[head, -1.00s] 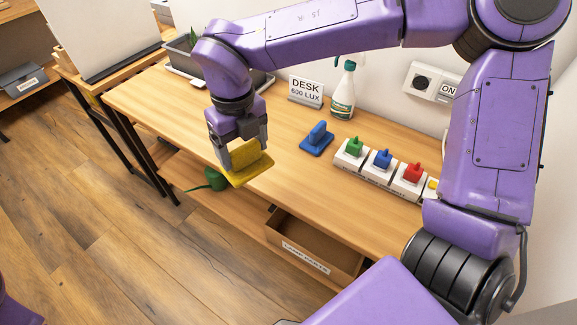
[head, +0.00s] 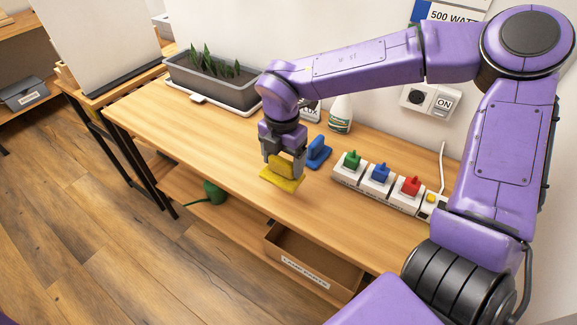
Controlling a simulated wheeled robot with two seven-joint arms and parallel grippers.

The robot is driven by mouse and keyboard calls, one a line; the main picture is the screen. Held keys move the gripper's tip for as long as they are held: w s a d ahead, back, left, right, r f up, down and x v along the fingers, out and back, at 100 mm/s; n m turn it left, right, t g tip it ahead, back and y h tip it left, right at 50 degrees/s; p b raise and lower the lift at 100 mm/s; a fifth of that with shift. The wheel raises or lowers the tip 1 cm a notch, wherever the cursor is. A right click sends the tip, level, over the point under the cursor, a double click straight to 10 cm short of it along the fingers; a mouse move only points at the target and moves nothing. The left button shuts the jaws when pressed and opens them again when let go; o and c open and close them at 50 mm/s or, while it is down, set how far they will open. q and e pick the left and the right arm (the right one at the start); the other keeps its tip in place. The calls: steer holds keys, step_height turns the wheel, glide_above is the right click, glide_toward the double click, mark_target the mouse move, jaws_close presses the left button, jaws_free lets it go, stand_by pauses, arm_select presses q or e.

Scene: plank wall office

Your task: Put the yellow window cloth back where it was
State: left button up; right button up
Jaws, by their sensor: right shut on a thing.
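The yellow window cloth (head: 282,182) looks like a flat pad with a raised grip. My right gripper (head: 284,164) is shut on its grip and holds it flat over the middle of the desk (head: 190,135). I cannot tell whether the pad touches the wood or hovers just above it. A similar blue pad with a raised grip (head: 319,151) lies on the desk just right of and behind my right gripper, partly hidden by it. My left gripper is not in view.
White sockets with green (head: 351,160), blue and red (head: 411,187) plugs stand to the right. A spray bottle (head: 341,115) and a half-hidden sign (head: 311,109) stand behind. A planter (head: 213,80) is back left. The desk's left is clear.

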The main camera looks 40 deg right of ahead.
mark_target(288, 171)
steer(key=f, duration=0.1)
steer(key=d+f, duration=0.1)
steer(key=f, duration=0.1)
steer(key=d+f, duration=0.1)
steer(key=shift+w+f, duration=0.25)
steer(key=shift+f, duration=0.15)
steer(key=shift+w+f, duration=0.1)
steer(key=shift+f, duration=0.3)
steer(key=shift+a, duration=0.1)
steer(key=shift+f, duration=0.2)
steer(key=o, duration=0.9)
steer(key=shift+o, duration=0.2)
step_height(288, 171, up, 12)
steer(key=shift+r, duration=0.25)
